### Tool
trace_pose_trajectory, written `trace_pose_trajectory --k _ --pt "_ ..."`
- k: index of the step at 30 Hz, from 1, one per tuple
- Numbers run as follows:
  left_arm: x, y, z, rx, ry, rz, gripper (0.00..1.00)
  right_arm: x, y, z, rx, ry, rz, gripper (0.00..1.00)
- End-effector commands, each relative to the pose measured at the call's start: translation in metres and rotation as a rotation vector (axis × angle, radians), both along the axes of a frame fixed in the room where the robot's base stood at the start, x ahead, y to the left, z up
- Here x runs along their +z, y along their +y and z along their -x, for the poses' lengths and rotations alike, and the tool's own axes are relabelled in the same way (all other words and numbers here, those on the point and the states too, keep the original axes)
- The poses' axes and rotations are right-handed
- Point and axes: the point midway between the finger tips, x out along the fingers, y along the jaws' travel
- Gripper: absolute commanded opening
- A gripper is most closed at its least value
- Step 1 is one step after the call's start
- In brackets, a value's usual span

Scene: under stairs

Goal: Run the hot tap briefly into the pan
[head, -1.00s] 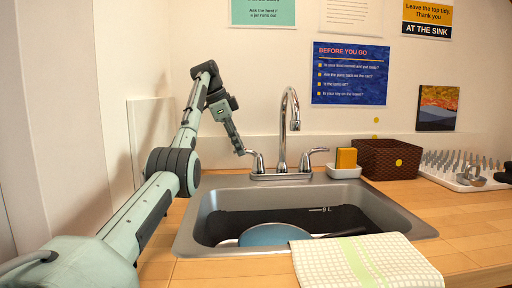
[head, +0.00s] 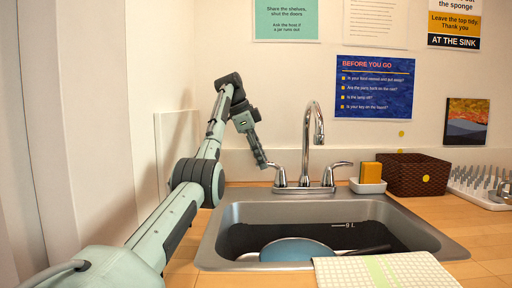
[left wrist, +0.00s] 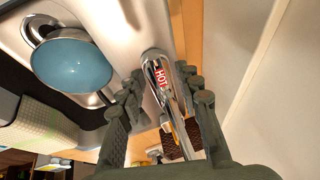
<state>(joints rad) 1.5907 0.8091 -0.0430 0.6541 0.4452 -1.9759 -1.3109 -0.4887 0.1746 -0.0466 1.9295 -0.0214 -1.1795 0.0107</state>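The blue pan (head: 297,250) sits in the steel sink (head: 225,222), its dark handle pointing right; it also shows in the left wrist view (left wrist: 72,65). The chrome tap (head: 307,150) stands behind the sink, and no water shows under its spout. My left gripper (head: 264,165) is at the outer end of the left tap handle (head: 280,177). In the left wrist view, the handle marked HOT (left wrist: 160,77) lies between the spread fingers of my left gripper (left wrist: 163,90). Whether a finger touches it I cannot tell. My right gripper is not in view.
A yellow sponge (head: 370,172) in a white holder and a brown basket (head: 414,175) stand right of the tap. A drying rack (head: 482,187) is at the far right. A checked towel (head: 390,271) lies over the sink's front edge. The wall is close behind the tap.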

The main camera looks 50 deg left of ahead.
Motion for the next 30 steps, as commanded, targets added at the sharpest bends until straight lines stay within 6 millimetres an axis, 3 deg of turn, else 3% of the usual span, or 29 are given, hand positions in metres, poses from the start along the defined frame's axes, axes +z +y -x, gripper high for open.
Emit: trace_pose_trajectory --k 15,23,30 --pt "0.087 0.010 0.039 0.002 -0.005 0.002 0.34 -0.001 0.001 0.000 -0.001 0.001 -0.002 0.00" --pt "0.103 0.012 0.047 0.001 -0.003 0.001 0.34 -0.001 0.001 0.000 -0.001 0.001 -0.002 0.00" --pt "0.105 0.013 0.047 0.000 -0.001 0.000 0.34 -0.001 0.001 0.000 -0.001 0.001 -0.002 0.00"
